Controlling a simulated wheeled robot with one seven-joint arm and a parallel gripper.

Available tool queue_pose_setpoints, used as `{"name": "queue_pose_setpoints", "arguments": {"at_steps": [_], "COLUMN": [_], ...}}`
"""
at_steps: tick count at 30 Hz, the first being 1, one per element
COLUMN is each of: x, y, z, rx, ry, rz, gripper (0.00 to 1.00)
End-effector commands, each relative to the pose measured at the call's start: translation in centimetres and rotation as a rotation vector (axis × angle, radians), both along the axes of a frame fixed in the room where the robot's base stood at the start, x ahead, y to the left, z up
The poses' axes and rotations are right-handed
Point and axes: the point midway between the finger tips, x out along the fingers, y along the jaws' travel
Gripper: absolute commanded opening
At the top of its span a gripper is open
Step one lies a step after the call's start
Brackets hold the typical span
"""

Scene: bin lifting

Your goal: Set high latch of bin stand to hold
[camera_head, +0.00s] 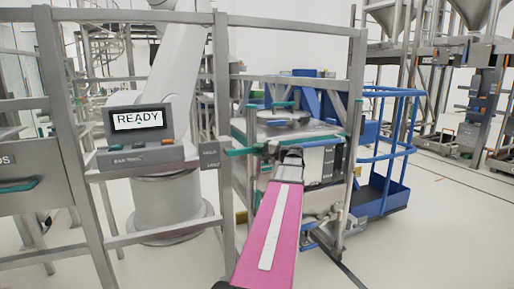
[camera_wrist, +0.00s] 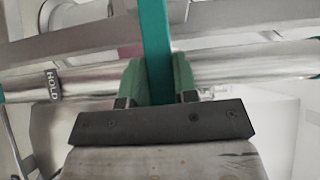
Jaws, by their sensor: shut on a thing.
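In the wrist view a teal latch handle (camera_wrist: 154,35) runs up from between the jaws of my gripper (camera_wrist: 158,82), which is shut on it. The handle crosses a shiny metal rail. A dark label reading HOLD (camera_wrist: 53,85) is on the rail to the left, apart from the handle. In the head view my gripper (camera_head: 291,155) is at the metal bin stand (camera_head: 353,100), to the right of a teal bar (camera_head: 242,151). My pink forearm and wrist hide part of the stand, and the grip itself is too small to make out there.
A blue railed platform (camera_head: 393,175) stands right of the stand. The floor at far right is clear.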

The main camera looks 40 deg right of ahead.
Motion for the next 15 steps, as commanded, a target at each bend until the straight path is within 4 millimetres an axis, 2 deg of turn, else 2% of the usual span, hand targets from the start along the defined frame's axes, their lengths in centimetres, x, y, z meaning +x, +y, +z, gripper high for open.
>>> {"name": "queue_pose_setpoints", "arguments": {"at_steps": [13, 14, 15], "x": [-0.05, -0.06, -0.06], "y": [0.02, 0.02, 0.02], "z": [-0.55, -0.56, -0.56], "rx": [0.038, 0.038, 0.036], "ry": [-0.006, -0.006, -0.006], "rz": [0.001, 0.001, 0.001], "gripper": [0.0, 0.34, 0.47]}}
